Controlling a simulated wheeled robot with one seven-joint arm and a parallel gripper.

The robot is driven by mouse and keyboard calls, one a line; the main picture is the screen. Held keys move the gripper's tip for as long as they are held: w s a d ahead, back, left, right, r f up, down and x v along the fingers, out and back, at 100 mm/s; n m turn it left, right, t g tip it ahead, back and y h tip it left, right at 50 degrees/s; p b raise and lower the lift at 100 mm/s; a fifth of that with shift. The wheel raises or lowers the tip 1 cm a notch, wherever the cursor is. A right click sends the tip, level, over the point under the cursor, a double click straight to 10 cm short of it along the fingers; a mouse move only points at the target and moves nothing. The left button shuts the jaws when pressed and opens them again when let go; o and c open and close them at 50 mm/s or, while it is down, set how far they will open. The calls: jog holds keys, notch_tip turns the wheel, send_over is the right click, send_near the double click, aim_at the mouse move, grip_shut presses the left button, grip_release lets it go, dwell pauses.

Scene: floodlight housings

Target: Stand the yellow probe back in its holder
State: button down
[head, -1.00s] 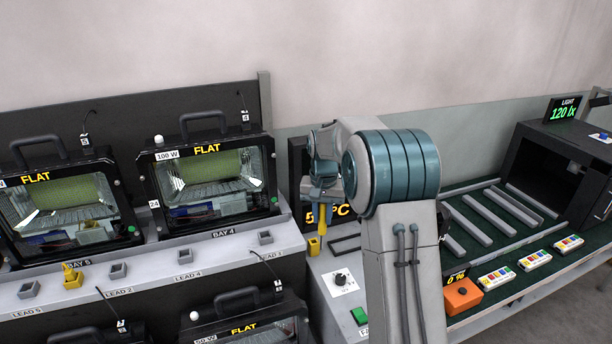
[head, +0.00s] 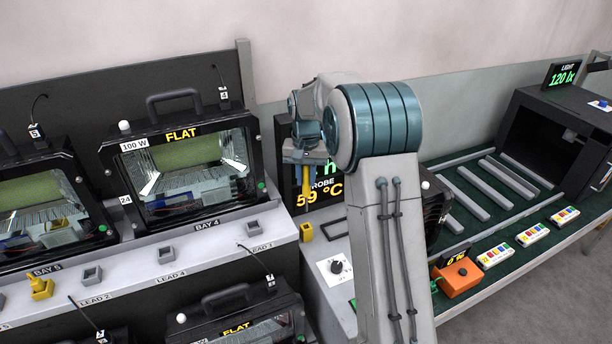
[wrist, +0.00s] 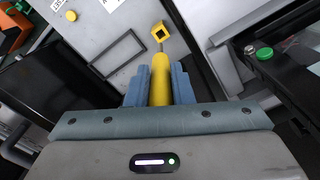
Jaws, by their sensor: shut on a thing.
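My gripper (head: 306,155) is shut on the yellow probe (head: 306,184), which hangs tip down below the fingers. In the wrist view the probe (wrist: 160,78) lies between the two blue fingers (wrist: 159,88). The holder, a small yellow square socket (head: 306,232), stands on the light grey bench below the probe. In the head view a gap shows between probe and holder. In the wrist view the open-topped holder (wrist: 158,31) appears just beyond the probe's tip. The exact alignment cannot be told.
A display (head: 320,197) reading 59 °C stands behind the probe. Floodlight housings (head: 185,185) stand to the left. An orange box (head: 458,277) is at the right.

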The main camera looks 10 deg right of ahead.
jog(key=b, duration=0.3)
send_over(306, 209)
jog(key=shift+s+a+f, duration=0.1)
jog(key=shift+s+f, duration=0.05)
jog(key=shift+f, duration=1.05)
jog(key=shift+s+f, duration=0.15)
jog(key=shift+f, duration=1.05)
jog(key=shift+f+b, duration=2.25)
jog(key=shift+f, duration=1.3)
dwell(1.7)
